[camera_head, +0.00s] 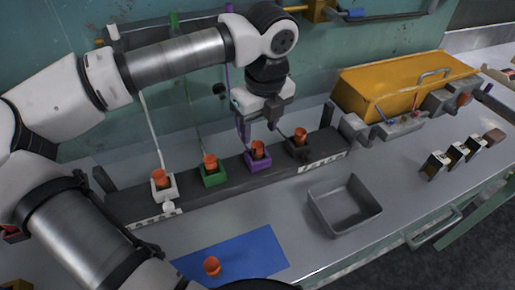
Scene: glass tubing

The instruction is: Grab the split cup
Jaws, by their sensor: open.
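Several small orange cups are in view, and I cannot tell from this picture which one is split. One orange cup (211,266) stands on a blue mat (255,250) at the front. Others sit in a row of holders: an orange cup (158,178) in the white holder, an orange cup (210,162) in the green holder, an orange cup (258,149) in the purple holder, and an orange cup (300,136) in the dark holder. My gripper (260,128) points down, open and empty, above the purple holder (257,163).
The holders stand on a long dark rack (230,178) along the back wall. A grey bin (344,205) stands in front of it. A yellow case (400,85) is at the back right. Several small blocks (457,152) stand at the right. The grey bench between mat and bin is clear.

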